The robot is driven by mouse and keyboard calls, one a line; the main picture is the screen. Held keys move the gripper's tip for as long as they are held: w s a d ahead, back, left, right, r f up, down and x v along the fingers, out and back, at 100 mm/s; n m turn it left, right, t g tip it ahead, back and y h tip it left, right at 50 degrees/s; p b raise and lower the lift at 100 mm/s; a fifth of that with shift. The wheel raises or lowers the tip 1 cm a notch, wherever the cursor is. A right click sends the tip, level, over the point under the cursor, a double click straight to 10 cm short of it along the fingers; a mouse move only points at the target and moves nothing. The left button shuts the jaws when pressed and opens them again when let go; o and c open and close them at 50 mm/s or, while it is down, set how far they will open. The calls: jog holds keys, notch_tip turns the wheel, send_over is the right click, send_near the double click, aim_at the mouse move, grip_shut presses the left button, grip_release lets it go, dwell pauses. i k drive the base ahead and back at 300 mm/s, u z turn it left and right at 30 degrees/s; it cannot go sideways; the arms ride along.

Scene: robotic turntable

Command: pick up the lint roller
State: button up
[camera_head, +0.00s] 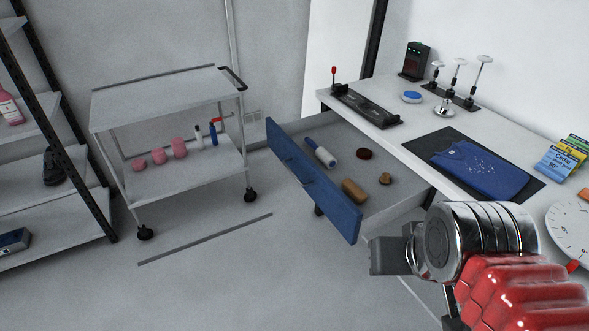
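The lint roller (321,154), a white roll with a blue handle, lies in the open drawer (402,199) under the counter. The drawer has a blue front. My gripper (376,256) is at the lower right, in front of the counter and nearer to the camera than the drawer. It is apart from the lint roller. Its dark grey end points left, and I cannot tell whether its fingers are open or shut.
A tan block brush (354,191), a dark red round tin (364,154) and a small brown knob (385,179) share the drawer. The counter (404,139) holds a folded blue garment (480,170). A white cart (160,99) stands left; the floor between is mostly clear.

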aim_at(328, 160)
jog(key=u, duration=0.15)
jog(key=k, duration=0.45)
jog(key=u, duration=0.65)
jog(key=i, duration=1.05)
jog(key=u, duration=0.5)
jog(key=i, duration=1.4)
jog(key=z, duration=1.05)
jog(key=i, duration=0.75)
jog(key=z, duration=0.5)
